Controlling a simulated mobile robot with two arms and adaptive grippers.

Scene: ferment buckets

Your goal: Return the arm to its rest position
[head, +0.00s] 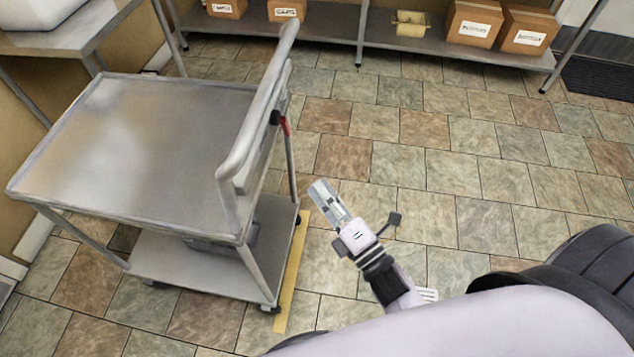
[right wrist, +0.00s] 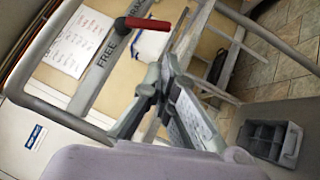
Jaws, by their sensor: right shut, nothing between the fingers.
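My right gripper (head: 322,190) is in the middle of the head view, over the tiled floor just right of the metal cart (head: 130,140). Its fingers are shut with nothing between them, and they point up and left in the picture, toward the cart's handle side. In the right wrist view the shut fingers (right wrist: 165,72) show in front of the cart's frame, with a red-gripped lever (right wrist: 152,24) beyond them. No gap between fingers and cart can be measured. My left gripper is in neither view.
The cart's top is bare; its upright handle (head: 253,110) stands nearest my arm. A grey divided bin (right wrist: 268,140) sits on its lower shelf. Yellow tape (head: 292,275) runs along the floor. A back shelf (head: 400,42) holds cardboard boxes. Floor to the right is open.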

